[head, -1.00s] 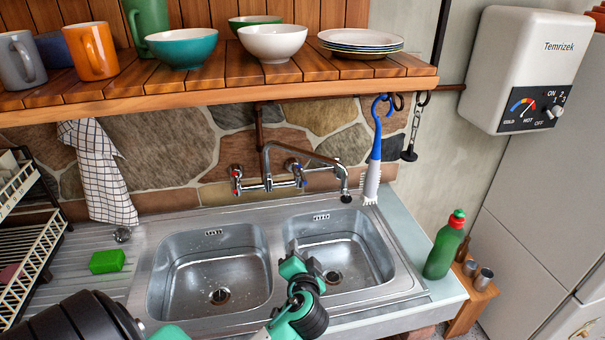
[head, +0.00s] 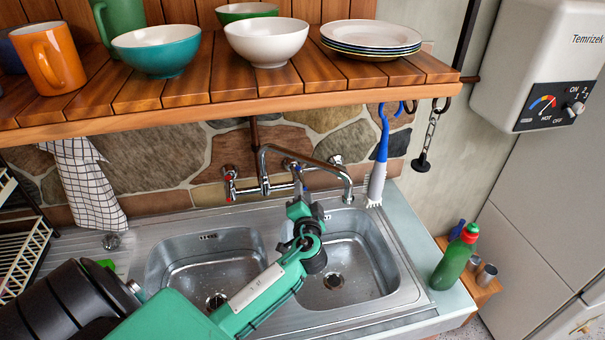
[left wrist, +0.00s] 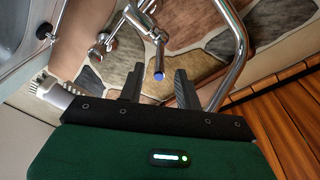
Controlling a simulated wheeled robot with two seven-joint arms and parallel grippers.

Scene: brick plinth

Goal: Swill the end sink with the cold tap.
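The chrome wall tap (head: 264,180) has a red-marked handle (head: 229,176) on the left and a blue-marked cold handle (head: 295,168) on the right. Its spout (head: 346,182) hangs over the right sink bowl (head: 368,268); no water shows. The left sink bowl (head: 185,262) is partly hidden by my left arm. My left gripper (head: 299,192) is just in front of the cold handle. In the left wrist view, its fingers (left wrist: 158,86) are apart, with the blue-tipped handle (left wrist: 158,74) showing between them. I cannot tell whether they touch it. My right gripper is out of view.
A wooden shelf (head: 225,100) with crockery overhangs the tap. A blue-handled brush (head: 379,165) and a plug on a chain (head: 424,150) hang at the right. A green bottle (head: 455,258) stands right of the sink. A checked cloth (head: 90,185) hangs left.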

